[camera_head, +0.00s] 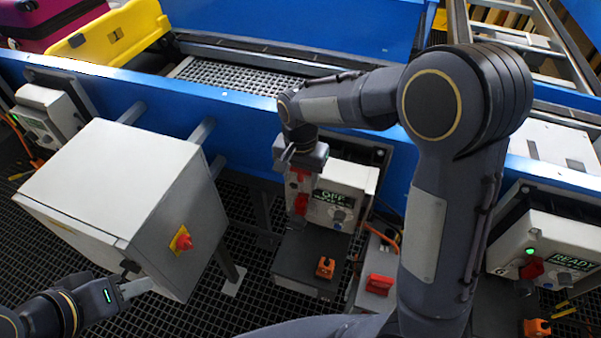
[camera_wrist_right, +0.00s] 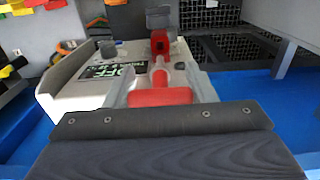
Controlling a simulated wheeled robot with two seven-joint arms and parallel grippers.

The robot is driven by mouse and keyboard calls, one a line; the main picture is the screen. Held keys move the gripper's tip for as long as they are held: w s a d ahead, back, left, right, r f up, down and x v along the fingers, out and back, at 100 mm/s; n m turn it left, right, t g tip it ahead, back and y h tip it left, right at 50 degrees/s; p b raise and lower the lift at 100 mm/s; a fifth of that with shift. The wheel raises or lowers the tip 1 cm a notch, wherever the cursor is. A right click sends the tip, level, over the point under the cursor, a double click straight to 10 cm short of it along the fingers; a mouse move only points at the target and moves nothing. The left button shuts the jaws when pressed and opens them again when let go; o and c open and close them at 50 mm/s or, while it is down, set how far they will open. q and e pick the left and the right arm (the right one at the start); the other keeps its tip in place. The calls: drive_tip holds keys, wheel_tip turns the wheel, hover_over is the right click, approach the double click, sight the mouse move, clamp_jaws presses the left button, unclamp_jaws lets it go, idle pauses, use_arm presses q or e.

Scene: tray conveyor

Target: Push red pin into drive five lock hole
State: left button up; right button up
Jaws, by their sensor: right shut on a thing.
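The drive box (camera_head: 350,180) hangs on the blue conveyor rail, its display reading OFF; it also shows in the right wrist view (camera_wrist_right: 65,95). My right gripper (camera_head: 302,165) is at the box's upper left. In the right wrist view its jaws (camera_wrist_right: 162,88) are shut on the red pin (camera_wrist_right: 160,97). The pin's shaft points toward a red switch part (camera_wrist_right: 159,42) on the box face. I cannot tell whether its tip is in the hole. My left gripper (camera_head: 128,284) is beside the grey cabinet's lower edge; its jaw opening is unclear.
A grey cabinet (camera_head: 110,195) with a red knob (camera_head: 182,242) stands left. Another drive box (camera_head: 550,250), reading READY, is at the right. An orange part (camera_head: 325,267) sits on a dark box below the OFF drive. The blue rail (camera_head: 235,110) runs behind.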

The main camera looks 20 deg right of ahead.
sight(301, 180)
drive_tip(key=shift+f+b, duration=0.95)
drive_tip(key=shift+f, duration=0.7)
idle(0.4)
drive_tip(key=shift+f+b, duration=1.8)
drive_tip(key=shift+f, duration=0.85)
drive_tip(key=shift+r, duration=0.1)
drive_tip(key=shift+r+p, duration=2)
drive_tip(key=shift+r, duration=0.35)
drive_tip(key=shift+f, duration=0.5)
idle(0.4)
